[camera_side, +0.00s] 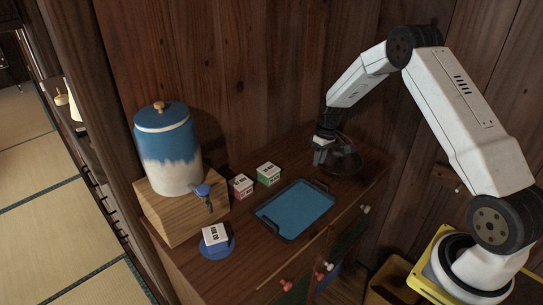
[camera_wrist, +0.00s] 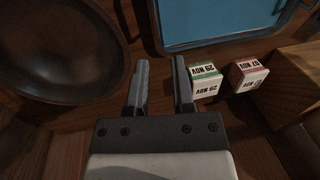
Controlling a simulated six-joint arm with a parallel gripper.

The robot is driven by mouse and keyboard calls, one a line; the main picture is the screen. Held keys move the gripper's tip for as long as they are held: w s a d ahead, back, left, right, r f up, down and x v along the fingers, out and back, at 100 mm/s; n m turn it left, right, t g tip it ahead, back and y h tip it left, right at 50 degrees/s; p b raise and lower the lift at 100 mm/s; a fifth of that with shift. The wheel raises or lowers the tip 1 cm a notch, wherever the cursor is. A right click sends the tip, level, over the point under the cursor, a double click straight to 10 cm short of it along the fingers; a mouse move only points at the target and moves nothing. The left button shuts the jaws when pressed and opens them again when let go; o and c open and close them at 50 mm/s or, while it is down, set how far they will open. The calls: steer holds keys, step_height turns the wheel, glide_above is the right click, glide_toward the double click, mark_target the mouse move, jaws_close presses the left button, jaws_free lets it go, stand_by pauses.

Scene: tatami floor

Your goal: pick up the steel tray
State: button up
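The tray (camera_side: 297,205) lies flat on the wooden cabinet top, with a blue inner surface, a dark rim and a raised handle at each short end. Part of it shows at the top of the wrist view (camera_wrist: 215,22), beyond my fingertips. My gripper (camera_side: 322,160) is above the cabinet top, behind the tray's far end and apart from it. In the wrist view my gripper (camera_wrist: 160,64) has its two fingers spread, with nothing between them.
A dark bowl (camera_wrist: 55,50) is beside my gripper. A green-edged date block (camera_side: 268,173) and a red-edged one (camera_side: 242,186) sit near the tray. A blue-and-white jar (camera_side: 170,155) stands on a wooden box (camera_side: 180,222). Another block (camera_side: 215,235) rests on a blue disc.

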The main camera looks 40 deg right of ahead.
mark_target(314, 184)
steer(key=shift+w+d+f, duration=0.1)
steer(key=shift+d+f, duration=0.05)
steer(key=shift+f, duration=0.75)
steer(key=shift+d+f, duration=0.1)
steer(key=shift+f, duration=0.75)
steer(key=shift+w+a+f, duration=0.1)
steer(key=shift+a+f, duration=0.1)
steer(key=shift+f, duration=0.65)
steer(key=shift+s+a+f, duration=0.1)
steer(key=shift+a+f, duration=0.05)
steer(key=shift+f, duration=0.7)
steer(key=shift+w+a+f, duration=0.1)
steer(key=shift+a+f, duration=0.1)
steer(key=shift+f, duration=0.65)
